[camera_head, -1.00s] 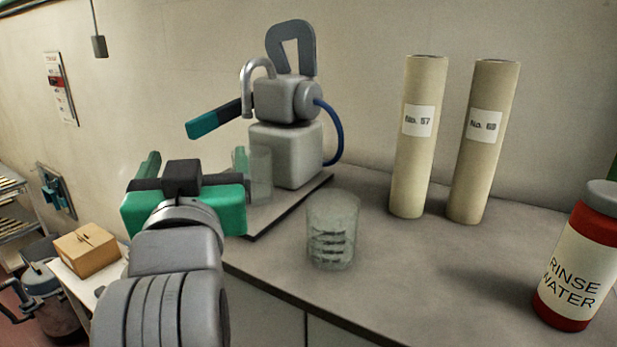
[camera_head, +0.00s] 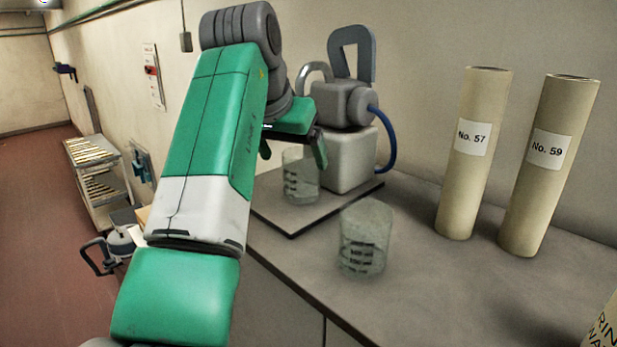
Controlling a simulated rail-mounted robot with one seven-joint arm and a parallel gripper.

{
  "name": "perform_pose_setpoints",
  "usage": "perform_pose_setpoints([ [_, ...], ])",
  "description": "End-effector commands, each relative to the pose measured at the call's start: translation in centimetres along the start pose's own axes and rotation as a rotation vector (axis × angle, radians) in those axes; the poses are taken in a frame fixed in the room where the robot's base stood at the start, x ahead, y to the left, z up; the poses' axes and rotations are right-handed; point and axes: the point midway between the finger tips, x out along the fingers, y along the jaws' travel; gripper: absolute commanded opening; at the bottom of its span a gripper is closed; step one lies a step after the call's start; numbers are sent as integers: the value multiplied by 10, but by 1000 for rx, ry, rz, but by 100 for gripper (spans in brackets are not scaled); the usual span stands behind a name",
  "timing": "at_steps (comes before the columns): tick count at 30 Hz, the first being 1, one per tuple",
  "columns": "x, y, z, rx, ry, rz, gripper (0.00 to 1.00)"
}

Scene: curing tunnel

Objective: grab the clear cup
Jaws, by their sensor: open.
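Two clear cups with dark markings are in view. One clear cup (camera_head: 300,180) stands upright on the dark-edged board (camera_head: 262,212) in front of the grey machine. The other clear cup (camera_head: 365,240) stands upright on the bare counter, nearer and to the right. My gripper (camera_head: 292,150) is open, with its fingers pointing down at the rim level of the cup on the board. One finger shows to the left of that cup and one to the right. I cannot tell whether the fingers are around it or only in line with it.
Two tall beige tubes, No. 57 (camera_head: 472,175) and No. 59 (camera_head: 540,190), stand at the right. A labelled bottle (camera_head: 605,325) is cut off at the lower right. The counter (camera_head: 450,290) between is clear.

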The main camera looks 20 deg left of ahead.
Motion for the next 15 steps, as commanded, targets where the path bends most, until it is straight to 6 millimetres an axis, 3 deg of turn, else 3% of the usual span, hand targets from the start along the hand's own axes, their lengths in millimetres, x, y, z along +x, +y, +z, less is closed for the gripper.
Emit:
perform_pose_setpoints([
  [7, 22, 0, 0, 0, -2, 0, 84],
  [15, 62, -1, 1, -1, 0, 0, 84],
])
